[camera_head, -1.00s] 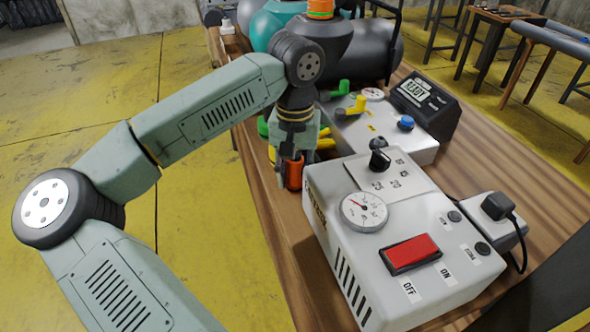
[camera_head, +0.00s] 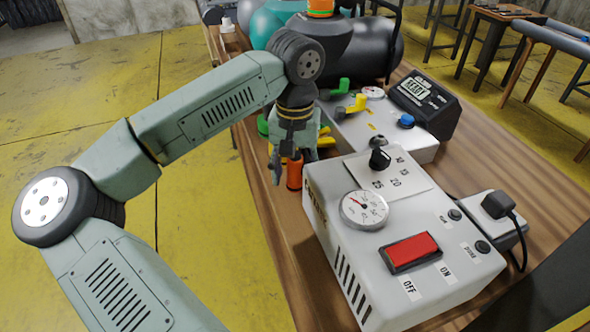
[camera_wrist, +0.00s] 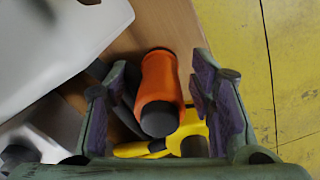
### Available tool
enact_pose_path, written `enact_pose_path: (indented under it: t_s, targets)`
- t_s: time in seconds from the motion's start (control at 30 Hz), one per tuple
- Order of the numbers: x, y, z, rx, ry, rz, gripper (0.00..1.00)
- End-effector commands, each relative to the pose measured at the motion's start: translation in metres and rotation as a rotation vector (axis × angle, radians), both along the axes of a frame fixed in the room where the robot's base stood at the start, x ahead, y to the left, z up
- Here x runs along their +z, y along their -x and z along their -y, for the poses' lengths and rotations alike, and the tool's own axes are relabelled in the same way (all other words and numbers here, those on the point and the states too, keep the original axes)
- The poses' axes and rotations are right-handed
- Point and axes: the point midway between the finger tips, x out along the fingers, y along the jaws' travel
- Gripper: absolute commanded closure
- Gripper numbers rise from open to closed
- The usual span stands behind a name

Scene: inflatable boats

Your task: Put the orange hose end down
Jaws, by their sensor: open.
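The orange hose end (camera_head: 294,173) stands roughly upright at the left edge of the wooden bench, beside the white box with the gauge. In the wrist view the orange hose end (camera_wrist: 160,82) lies between my two fingers, with its dark round end towards the camera. My gripper (camera_head: 290,165) is open, also in the wrist view (camera_wrist: 158,92), with a gap visible on both sides of the orange body. My fingers partly cover it in the head view. Whether its base rests fully on the wood is hard to tell.
The white box with a red switch (camera_head: 410,252) stands close on the right. Yellow parts (camera_wrist: 165,140) lie close by the hose end. A second white unit with valves (camera_head: 385,135) and dark tanks (camera_head: 370,50) stand behind. The yellow floor (camera_head: 200,220) is clear.

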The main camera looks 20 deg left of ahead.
Motion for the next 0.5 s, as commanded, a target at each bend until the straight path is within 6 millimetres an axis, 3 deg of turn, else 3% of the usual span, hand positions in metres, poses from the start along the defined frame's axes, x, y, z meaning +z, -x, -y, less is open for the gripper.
enact_pose_path:
  t_s: [0.5]
  targets:
    - [0.099,0.000,0.000,0.001,-0.001,0.002,0.50]
